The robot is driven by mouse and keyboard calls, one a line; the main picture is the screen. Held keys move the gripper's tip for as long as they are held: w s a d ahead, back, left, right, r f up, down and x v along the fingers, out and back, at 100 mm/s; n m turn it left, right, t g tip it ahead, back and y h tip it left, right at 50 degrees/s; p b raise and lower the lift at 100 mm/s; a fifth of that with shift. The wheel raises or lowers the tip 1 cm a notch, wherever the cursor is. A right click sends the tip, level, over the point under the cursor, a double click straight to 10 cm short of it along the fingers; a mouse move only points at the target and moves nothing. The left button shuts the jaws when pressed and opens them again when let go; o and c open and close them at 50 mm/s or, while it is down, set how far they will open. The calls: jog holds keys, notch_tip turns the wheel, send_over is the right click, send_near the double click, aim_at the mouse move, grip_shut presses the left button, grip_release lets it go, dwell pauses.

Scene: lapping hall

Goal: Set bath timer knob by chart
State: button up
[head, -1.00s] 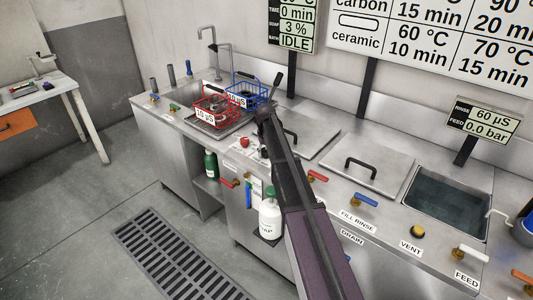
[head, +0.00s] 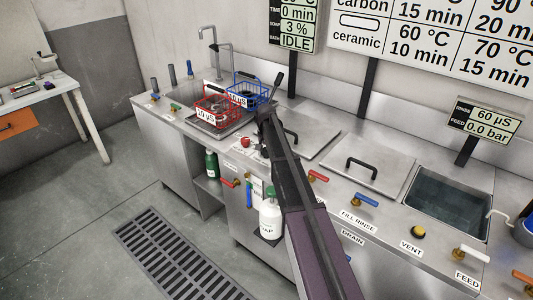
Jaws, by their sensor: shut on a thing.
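My gripper (head: 263,151) points down at the counter top beside a red button (head: 245,142), largely covered by my own arm. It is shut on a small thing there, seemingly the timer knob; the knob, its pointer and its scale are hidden. The bath display (head: 296,24) shows time 0 min, soap 3 % and bath IDLE; its top line is cut off. The wall chart (head: 430,35) is partly in view. Its ceramic row reads 60 °C 10 min and 70 °C 15 min. The carbon row above shows 15 min and 20 min.
A red basket (head: 214,104) and a blue basket (head: 247,92) stand by the sink at left. A closed lid with a black handle (head: 361,166) and an open water tank (head: 447,202) lie to the right. Coloured valve levers line the counter's front. The rinse display (head: 483,122) reads 60 µS, 0.0 bar.

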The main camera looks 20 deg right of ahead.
jog(key=o, duration=1.1)
jog(key=shift+o, duration=0.2)
jog(key=shift+n, duration=0.4)
